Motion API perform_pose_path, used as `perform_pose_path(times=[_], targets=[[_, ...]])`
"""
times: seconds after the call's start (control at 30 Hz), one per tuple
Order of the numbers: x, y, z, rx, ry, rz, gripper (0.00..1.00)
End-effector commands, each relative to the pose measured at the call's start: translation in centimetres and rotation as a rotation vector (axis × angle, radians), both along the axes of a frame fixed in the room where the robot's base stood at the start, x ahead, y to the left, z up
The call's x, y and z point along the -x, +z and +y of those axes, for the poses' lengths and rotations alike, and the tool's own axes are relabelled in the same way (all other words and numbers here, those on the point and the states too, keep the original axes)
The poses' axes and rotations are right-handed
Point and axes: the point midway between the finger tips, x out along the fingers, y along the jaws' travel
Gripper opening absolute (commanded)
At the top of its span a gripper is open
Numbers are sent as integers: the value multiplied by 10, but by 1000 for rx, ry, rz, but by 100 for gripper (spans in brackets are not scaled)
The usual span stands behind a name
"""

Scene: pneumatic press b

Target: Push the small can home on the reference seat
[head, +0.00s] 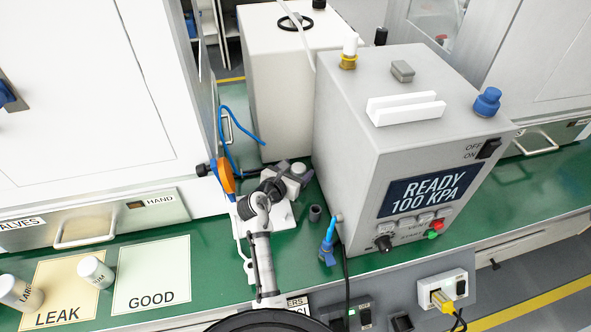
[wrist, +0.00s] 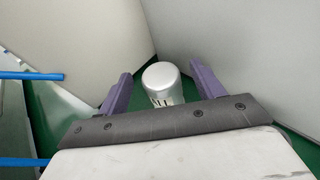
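In the wrist view a silvery can (wrist: 162,80) with dark lettering stands between the two purple fingers of my gripper (wrist: 161,84). A gap shows on each side of the can, so the fingers are open and apart from it. The lettering is too small to read, and what is under the can is hidden. In the head view my gripper (head: 288,180) is low, left of the grey press, and my arm hides the can there. I cannot make out the reference seat in either view.
The grey press (head: 345,170) reads READY 100 KPA. A dark cylinder (head: 315,213) and a blue fitting (head: 327,250) stand beside it. Two white cans, one (head: 95,272) and another (head: 20,293), are at the LEAK card (head: 62,305). The GOOD card (head: 152,270) is empty.

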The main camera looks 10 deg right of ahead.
Motion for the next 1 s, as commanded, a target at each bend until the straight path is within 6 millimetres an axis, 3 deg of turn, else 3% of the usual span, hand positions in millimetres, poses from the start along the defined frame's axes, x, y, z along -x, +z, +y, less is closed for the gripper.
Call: perform_pose_path(times=[0.3,0.7,1.0], targets=[[2,0,3,-1,1,1,67],[43,17,43,0,2,0,67],[52,22,50,0,0,0,67]])
